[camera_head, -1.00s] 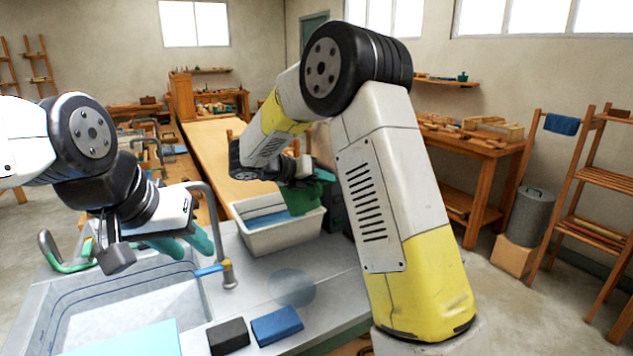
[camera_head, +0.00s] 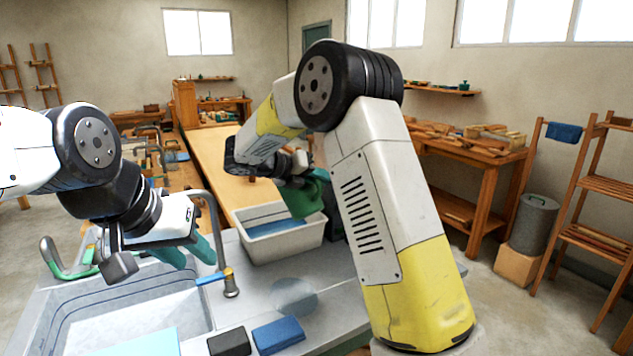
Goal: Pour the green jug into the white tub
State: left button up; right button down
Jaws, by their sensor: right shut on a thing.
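The white tub (camera_head: 283,246) stands on the grey counter behind the sink and has a blue band or liquid inside. The green jug (camera_head: 305,198) is tilted above the tub's right part, partly hidden by my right arm. My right gripper (camera_head: 292,180) is shut on the jug; its fingertips are mostly hidden. My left gripper (camera_head: 122,262) hangs over the sink's back edge, away from the tub and jug. Its jaw opening cannot be made out clearly.
The sink (camera_head: 130,315) fills the front left, with a tap (camera_head: 229,284) at its right rim. Teal gloves (camera_head: 190,252) show behind my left gripper. Black (camera_head: 230,342) and blue (camera_head: 278,333) blocks lie at the front. A clear round disc (camera_head: 294,296) lies before the tub.

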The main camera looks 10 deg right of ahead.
jog(key=shift+w+a+r+n, duration=0.1)
jog(key=shift+w+r+n, duration=0.05)
jog(key=shift+r, duration=0.2)
jog(key=shift+w+a+r+n, duration=0.1)
jog(key=shift+r+n, duration=0.05)
jog(key=shift+r, duration=0.2)
jog(key=shift+w+r+g, duration=0.1)
jog(key=shift+r+g, duration=0.1)
jog(key=shift+g, duration=0.1)
jog(key=shift+w+a+r+n+g+h, duration=0.15)
jog(key=shift+w+r+n+h, duration=0.15)
jog(key=shift+r, duration=0.3)
jog(key=shift+w+a+r+n+g+h, duration=0.1)
jog(key=shift+w+a+r+n+h, duration=0.2)
jog(key=shift+r, duration=0.35)
jog(key=shift+w+a+r+n+g+h, duration=0.15)
jog(key=shift+r+n, duration=0.25)
jog(key=shift+r, duration=0.2)
jog(key=shift+r, duration=0.3)
jog(key=shift+w+a+r+n, duration=0.1)
jog(key=shift+w+r+n, duration=0.05)
jog(key=shift+n, duration=0.15)
jog(key=shift+w+a+r+h, duration=0.1)
jog(key=shift+w+h, duration=0.05)
jog(key=shift+h, duration=0.1)
